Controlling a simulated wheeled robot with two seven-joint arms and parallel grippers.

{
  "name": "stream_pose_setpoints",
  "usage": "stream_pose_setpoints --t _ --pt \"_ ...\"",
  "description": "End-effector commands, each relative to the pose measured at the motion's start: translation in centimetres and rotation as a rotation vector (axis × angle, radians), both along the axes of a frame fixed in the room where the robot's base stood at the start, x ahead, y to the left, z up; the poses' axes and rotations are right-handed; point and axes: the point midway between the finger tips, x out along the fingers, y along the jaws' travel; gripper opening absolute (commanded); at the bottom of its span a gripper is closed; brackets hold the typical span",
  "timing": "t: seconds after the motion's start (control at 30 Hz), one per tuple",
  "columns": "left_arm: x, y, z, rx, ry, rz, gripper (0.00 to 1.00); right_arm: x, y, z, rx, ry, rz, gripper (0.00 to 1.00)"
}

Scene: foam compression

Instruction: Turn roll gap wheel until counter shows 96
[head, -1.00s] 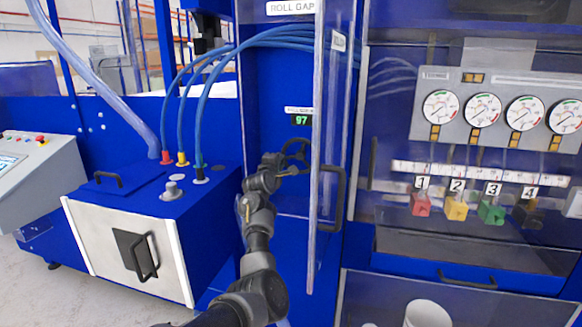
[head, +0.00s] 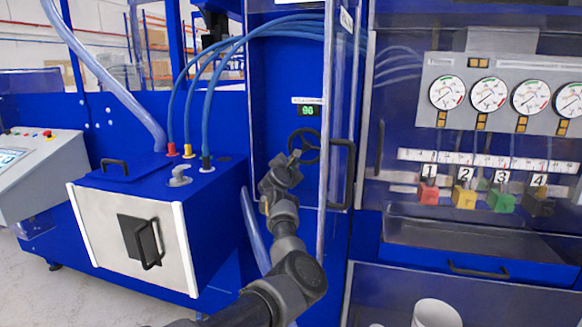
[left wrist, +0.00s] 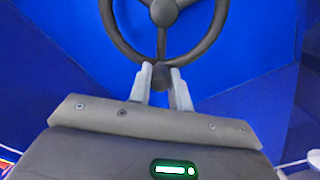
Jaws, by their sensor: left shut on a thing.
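The roll gap wheel (head: 316,150) is a dark spoked handwheel on the blue panel behind the clear door. It fills the top of the left wrist view (left wrist: 206,40). Above it, the small green counter (head: 308,110) appears to read 96. My left gripper (head: 294,157) is at the wheel's lower left in the head view. In the left wrist view its two grey fingers (left wrist: 162,76) are shut on the wheel's dark knob (left wrist: 161,77) at the rim. My right gripper is not in view.
The clear door (head: 328,200) with a black handle (head: 343,175) stands close to the right of my left arm. A blue box with a silver front (head: 110,235) and blue hoses (head: 209,110) are to the left. Dial gauges (head: 489,93) are at the right.

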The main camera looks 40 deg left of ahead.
Motion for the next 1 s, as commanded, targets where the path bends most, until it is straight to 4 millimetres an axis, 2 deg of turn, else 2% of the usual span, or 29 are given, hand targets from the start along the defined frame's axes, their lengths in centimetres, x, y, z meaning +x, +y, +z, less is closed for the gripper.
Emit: stream_pose_setpoints --t 0.03,0.6,0.63,0.77,1.0 --pt "0.02 -0.06 -0.46 -0.014 0.0 -0.001 0.0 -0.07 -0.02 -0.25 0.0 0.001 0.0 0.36" --pt "-0.04 -0.04 -0.44 -0.035 -0.007 0.0 0.0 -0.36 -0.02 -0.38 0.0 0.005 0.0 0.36" --pt "-0.04 -0.04 -0.43 -0.035 -0.007 0.0 0.23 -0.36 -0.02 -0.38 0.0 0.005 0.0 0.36" --pt "-0.05 -0.02 -0.33 -0.034 -0.009 0.001 0.41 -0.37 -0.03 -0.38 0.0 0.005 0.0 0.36" --pt "-0.05 -0.02 -0.19 -0.032 -0.01 0.002 0.42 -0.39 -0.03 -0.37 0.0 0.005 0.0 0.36"
